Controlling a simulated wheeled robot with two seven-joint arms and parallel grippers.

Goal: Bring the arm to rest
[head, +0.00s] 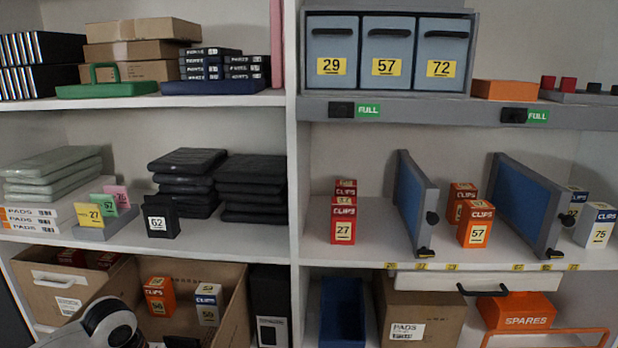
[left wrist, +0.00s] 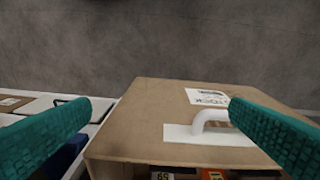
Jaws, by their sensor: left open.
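My left arm shows at the bottom left of the head view, in front of the open brown carton (head: 232,310) on the lower left shelf; its fingers are not visible there. In the left wrist view my left gripper (left wrist: 160,108) has its two teal fingers wide apart, with nothing between them. Beyond the fingers is a brown carton (left wrist: 135,120) with a white handle (left wrist: 212,118) and a white label. My right gripper and arm are in neither view.
The open carton holds an orange CLIPS box (head: 159,296) and a white-and-blue CLIPS box (head: 208,304). Shelf uprights (head: 293,200) and shelf edges surround it. A dark box (head: 270,308) stands to its right. Grey floor (left wrist: 150,40) shows in the wrist view.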

